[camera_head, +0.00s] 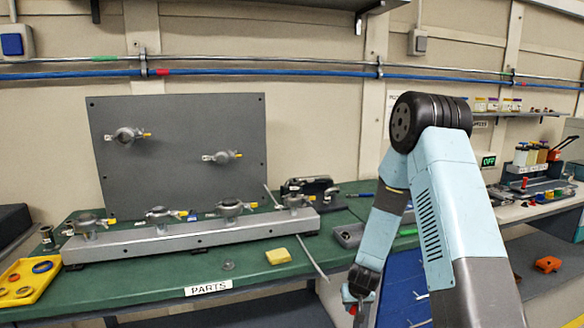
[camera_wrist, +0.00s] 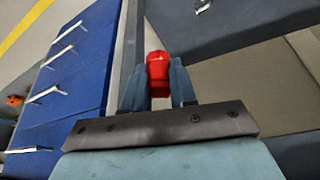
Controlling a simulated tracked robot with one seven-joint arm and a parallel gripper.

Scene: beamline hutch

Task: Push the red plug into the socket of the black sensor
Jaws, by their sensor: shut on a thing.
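My gripper (camera_wrist: 158,92) is shut on the red plug (camera_wrist: 158,68), which sits between its two blue-grey fingers in the wrist view. In the head view my gripper (camera_head: 358,297) hangs low in front of the bench, beside the blue drawers. Only a small bit of red shows there at its fingers. I cannot surely pick out the black sensor or its socket in either view. A black device (camera_head: 310,187) lies at the back of the green bench, but I cannot tell what it is.
A grey rail (camera_head: 190,240) with several metal fittings runs along the green bench (camera_head: 130,285). A yellow block (camera_head: 278,256), a thin grey rod (camera_head: 312,262) and a grey tray (camera_head: 348,236) lie near my arm. Blue drawers (camera_wrist: 68,75) are at left in the wrist view.

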